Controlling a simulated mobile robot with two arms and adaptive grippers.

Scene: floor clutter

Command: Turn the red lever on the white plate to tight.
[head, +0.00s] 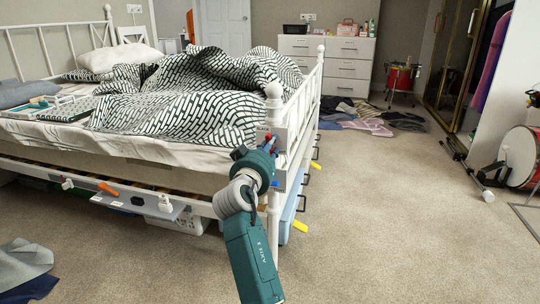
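A whitish plate (279,135) is fixed near the top of the bed's front corner post. A small red part (268,138), which looks like the lever, shows at its left edge, with small blue parts close by. Its setting is too small to read. One teal and grey arm of mine rises from the bottom middle and ends at this plate, covering its lower left part. It seems to be my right arm. Its gripper fingers are hidden or too small to make out, so contact with the lever cannot be told. My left gripper is out of view.
A second pale plate (137,200) with an orange lever (108,189) is on the bed's lower side rail. Yellow handles (300,226) stick out at the bed's end. Clothes (25,272) lie at the lower left. A drum (521,158) stands at the right. The middle carpet is clear.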

